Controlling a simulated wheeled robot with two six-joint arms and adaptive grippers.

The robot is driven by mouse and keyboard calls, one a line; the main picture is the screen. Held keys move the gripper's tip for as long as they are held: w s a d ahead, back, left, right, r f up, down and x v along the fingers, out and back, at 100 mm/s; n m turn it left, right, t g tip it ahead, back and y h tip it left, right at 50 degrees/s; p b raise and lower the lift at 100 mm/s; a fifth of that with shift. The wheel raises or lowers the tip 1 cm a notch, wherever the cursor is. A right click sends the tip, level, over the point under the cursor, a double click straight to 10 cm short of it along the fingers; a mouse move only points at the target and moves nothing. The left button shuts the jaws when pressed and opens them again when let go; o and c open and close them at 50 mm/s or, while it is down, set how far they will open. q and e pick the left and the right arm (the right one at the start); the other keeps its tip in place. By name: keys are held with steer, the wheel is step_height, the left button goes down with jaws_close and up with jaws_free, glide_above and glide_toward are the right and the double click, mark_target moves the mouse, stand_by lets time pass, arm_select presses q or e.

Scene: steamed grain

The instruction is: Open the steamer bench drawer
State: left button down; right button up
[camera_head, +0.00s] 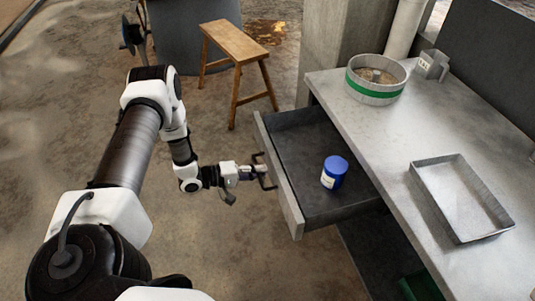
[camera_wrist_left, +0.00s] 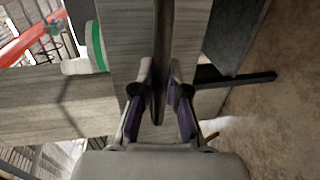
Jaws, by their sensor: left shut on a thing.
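The steamer bench drawer (camera_head: 318,165) is pulled well out from the grey bench (camera_head: 440,133). Its dark handle (camera_head: 263,171) is on the drawer's front panel (camera_head: 277,178). My left gripper (camera_head: 258,172) is at this handle and shut on it. The left wrist view shows the two fingers (camera_wrist_left: 160,95) on either side of the dark handle bar (camera_wrist_left: 160,60), close against the drawer front. My right gripper is not in view.
On the bench top are a round pan with a green band (camera_head: 376,88), a small metal box (camera_head: 431,65) and an empty rectangular tray (camera_head: 460,197). A wooden stool (camera_head: 236,45) stands behind the drawer.

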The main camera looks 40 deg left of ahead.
arm_select(q)
steer(key=shift+s+f, duration=0.15)
steer(key=shift+s, duration=0.05)
steer(key=c, duration=1.4)
jaws_free()
steer(key=shift+o, duration=1.1)
steer(key=shift+w, duration=0.1)
steer(key=v, duration=1.2)
